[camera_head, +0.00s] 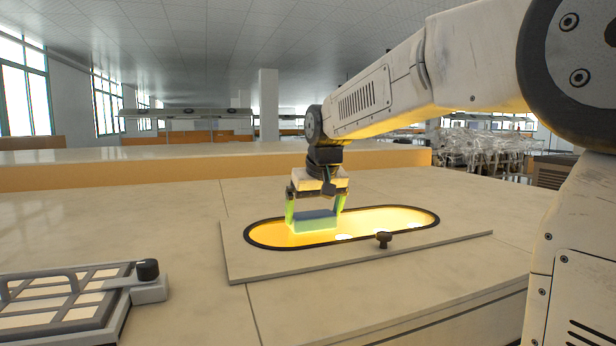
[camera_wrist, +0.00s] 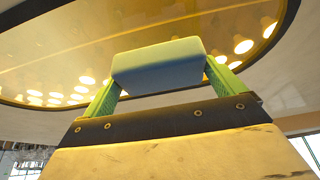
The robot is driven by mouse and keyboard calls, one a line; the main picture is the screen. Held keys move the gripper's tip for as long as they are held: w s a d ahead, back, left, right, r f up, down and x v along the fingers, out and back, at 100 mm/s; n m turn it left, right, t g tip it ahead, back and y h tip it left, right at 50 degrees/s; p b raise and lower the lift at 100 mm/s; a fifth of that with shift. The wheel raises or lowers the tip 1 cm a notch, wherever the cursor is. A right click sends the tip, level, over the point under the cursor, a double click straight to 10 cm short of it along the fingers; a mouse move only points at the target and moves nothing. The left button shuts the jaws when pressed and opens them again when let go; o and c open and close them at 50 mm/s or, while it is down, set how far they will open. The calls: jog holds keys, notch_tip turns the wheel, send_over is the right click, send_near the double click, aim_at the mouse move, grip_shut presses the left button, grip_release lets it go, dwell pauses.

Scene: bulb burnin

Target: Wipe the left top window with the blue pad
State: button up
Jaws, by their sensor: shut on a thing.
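A glowing yellow oval window with a dark rim (camera_head: 390,218) is set in the top panel of the counter. My gripper (camera_head: 316,213) is over the left part of this window, with its green fingers shut on the blue pad (camera_head: 315,221). The pad lies level at or just above the glass; I cannot tell whether it touches. In the wrist view the blue pad (camera_wrist: 158,66) sits between the green fingers, with the lit window (camera_wrist: 130,40) and its bright bulb spots behind it. The pad hides part of the window.
A dark knob (camera_head: 383,239) stands at the front edge of the window. A grey framed tray with a handle (camera_head: 66,302) and a black-knobbed block (camera_head: 148,280) lie at the front left.

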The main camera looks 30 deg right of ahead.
jog(key=shift+r, duration=4.05)
